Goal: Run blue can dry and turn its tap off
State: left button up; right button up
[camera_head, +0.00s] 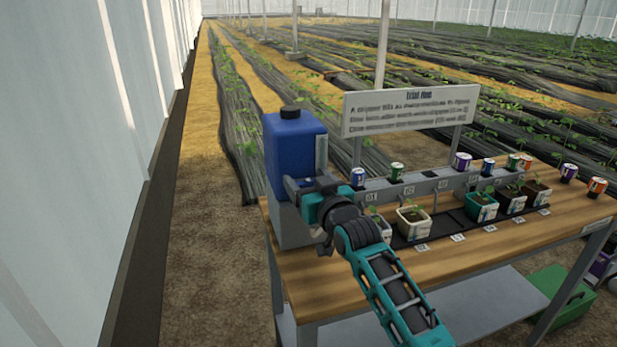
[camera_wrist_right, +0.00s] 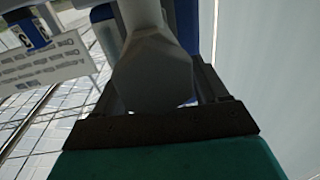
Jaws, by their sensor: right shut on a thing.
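The blue can (camera_head: 291,152) with a dark cap stands upright on a grey stand (camera_head: 290,226) at the table's left end. My right gripper (camera_head: 293,188) is at the can's lower front side, and my arm hides the tap area in the head view. In the right wrist view a pale grey faceted part (camera_wrist_right: 152,70) sits between the fingers, with a strip of the blue can (camera_wrist_right: 186,25) behind it. The gripper is shut on this part, which looks like the tap; its turn position cannot be told. My left gripper is not in view.
The wooden table (camera_head: 470,258) holds a white seedling pot (camera_head: 413,224), a green pot (camera_head: 481,207) and several small tins, including a blue one (camera_head: 357,177). A sign board (camera_head: 410,110) stands behind. A green box (camera_head: 562,292) is below at right. The table's front strip is clear.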

jog(key=shift+a+r+m+h+p, duration=0.1)
jog(key=shift+r+m+h+p, duration=0.05)
jog(key=shift+m+h+p, duration=0.3)
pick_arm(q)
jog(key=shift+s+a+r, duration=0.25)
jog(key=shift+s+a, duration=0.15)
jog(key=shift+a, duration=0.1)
pick_arm(e)
jog(key=shift+t+h, duration=0.3)
jog(key=shift+h, duration=0.05)
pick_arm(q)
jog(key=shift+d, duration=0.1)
pick_arm(e)
jog(key=o, duration=1)
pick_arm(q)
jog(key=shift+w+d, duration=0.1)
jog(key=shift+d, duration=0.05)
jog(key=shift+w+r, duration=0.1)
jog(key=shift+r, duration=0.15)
pick_arm(e)
jog(key=shift+s, duration=0.1)
